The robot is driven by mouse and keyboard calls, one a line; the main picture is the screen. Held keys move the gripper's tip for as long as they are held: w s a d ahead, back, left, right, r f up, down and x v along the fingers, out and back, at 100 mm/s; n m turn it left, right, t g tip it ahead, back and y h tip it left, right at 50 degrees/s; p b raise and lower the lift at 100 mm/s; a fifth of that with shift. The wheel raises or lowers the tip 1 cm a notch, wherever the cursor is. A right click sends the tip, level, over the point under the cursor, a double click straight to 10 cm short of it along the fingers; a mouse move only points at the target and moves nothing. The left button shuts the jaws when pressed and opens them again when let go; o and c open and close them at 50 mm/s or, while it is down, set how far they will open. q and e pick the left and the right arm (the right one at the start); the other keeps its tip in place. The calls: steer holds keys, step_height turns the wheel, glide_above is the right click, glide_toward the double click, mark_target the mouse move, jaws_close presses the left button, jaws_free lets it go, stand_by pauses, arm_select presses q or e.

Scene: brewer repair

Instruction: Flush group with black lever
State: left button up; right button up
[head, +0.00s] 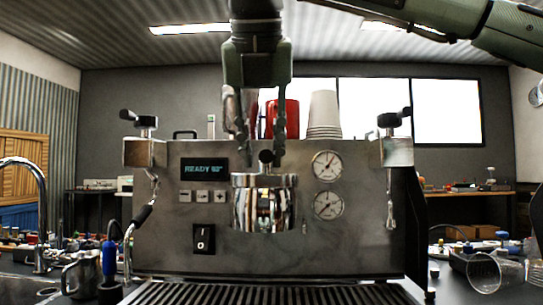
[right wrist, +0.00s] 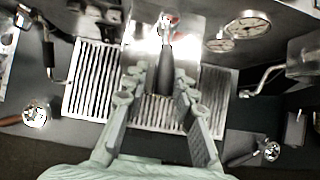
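The espresso machine (head: 330,255) faces me, its display reading READY. Its chrome group (head: 264,205) sits at the front centre, with the round black end of the lever (head: 266,157) above it. In the right wrist view the black lever (right wrist: 166,68) points towards me from the chrome group. My right gripper (head: 261,150) hangs from above, fingers apart, one on each side of the lever. In the right wrist view, the right gripper (right wrist: 159,78) shows gaps beside the lever; I cannot tell whether either finger touches it. My left gripper is out of view.
Steam wands hang at both sides, the left one with a black grip (head: 142,215). Red cups (head: 282,118) and white cups (head: 323,112) stand on top. The slatted drip tray (right wrist: 92,85) lies below. A metal pitcher (head: 82,272) and a clear glass (head: 492,272) flank the machine.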

steer(key=shift+w+a+m+h, duration=0.1)
steer(key=shift+a+m+h, duration=0.8)
steer(key=shift+a+m, duration=0.5)
steer(key=shift+w+a+m+g+h, duration=0.3)
steer(key=shift+a+m+h, duration=0.25)
steer(key=shift+m, duration=0.55)
steer(key=shift+s+d, duration=0.1)
stand_by(0.7)
steer(key=d+n+y, duration=0.1)
steer(key=d+n, duration=0.1)
steer(key=n, duration=0.1)
steer(key=shift+s+d+y, duration=0.15)
steer(key=shift+s+y, duration=0.2)
steer(key=shift+s+d+n+y, duration=0.1)
steer(key=shift+d+n+y, duration=0.7)
steer(key=shift+n, duration=0.4)
steer(key=d+n, duration=0.1)
steer(key=d+n+y, duration=0.2)
steer(key=shift+w+n, duration=0.25)
steer(key=shift+n, duration=0.05)
steer(key=o, duration=0.4)
